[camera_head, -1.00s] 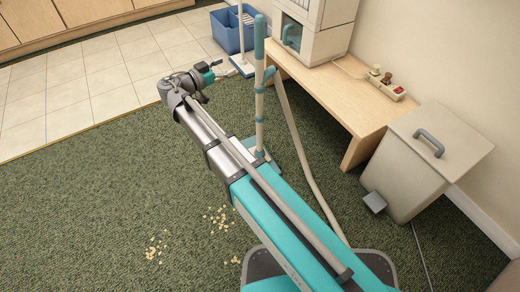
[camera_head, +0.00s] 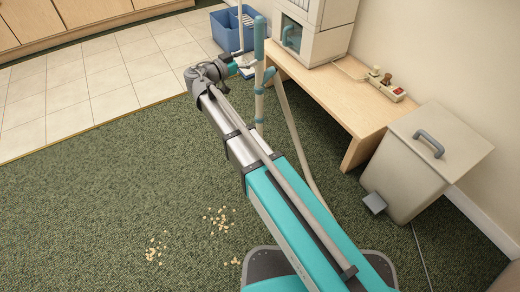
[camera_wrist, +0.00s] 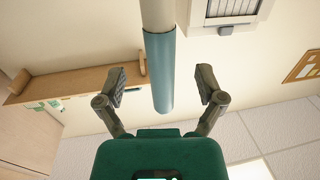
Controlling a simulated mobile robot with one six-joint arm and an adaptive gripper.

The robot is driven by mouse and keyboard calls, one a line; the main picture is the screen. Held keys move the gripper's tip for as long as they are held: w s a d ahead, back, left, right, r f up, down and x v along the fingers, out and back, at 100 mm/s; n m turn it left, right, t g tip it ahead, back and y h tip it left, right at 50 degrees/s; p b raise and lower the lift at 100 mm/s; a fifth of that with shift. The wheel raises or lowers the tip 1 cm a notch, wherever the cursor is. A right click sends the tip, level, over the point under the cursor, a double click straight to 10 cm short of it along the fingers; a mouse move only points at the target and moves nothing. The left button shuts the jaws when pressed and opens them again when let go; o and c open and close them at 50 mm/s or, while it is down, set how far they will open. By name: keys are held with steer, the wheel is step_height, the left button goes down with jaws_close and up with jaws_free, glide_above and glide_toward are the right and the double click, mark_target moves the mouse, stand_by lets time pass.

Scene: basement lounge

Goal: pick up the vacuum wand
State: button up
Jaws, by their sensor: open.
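The vacuum wand (camera_head: 259,103) stands upright in front of the wooden bench, a beige tube with a teal grip at its top. Its lower part is hidden behind my arm in the head view. A beige hose runs down beside it. My gripper (camera_head: 246,63) is at the wand's left, near its upper part. In the wrist view, my gripper (camera_wrist: 162,84) is open, with one finger on each side of the wand's teal grip (camera_wrist: 159,72). Gaps show on both sides, and neither finger touches it. How deep the grip sits between the fingers I cannot tell.
A beige pedal bin (camera_head: 415,160) stands at right. A blue bucket (camera_head: 226,34) with a mop is behind. Crumbs (camera_head: 217,220) lie on the carpet; open floor is at left.

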mark_target(259, 50)
steer(key=shift+w+d, duration=0.1)
stand_by(0.3)
steer(key=shift+r+p+x, duration=0.15)
steer(key=shift+x, duration=1.1)
steer(key=shift+r+p+x, duration=0.15)
steer(key=shift+x, duration=1.15)
steer(key=shift+c, duration=0.2)
jaws_close()
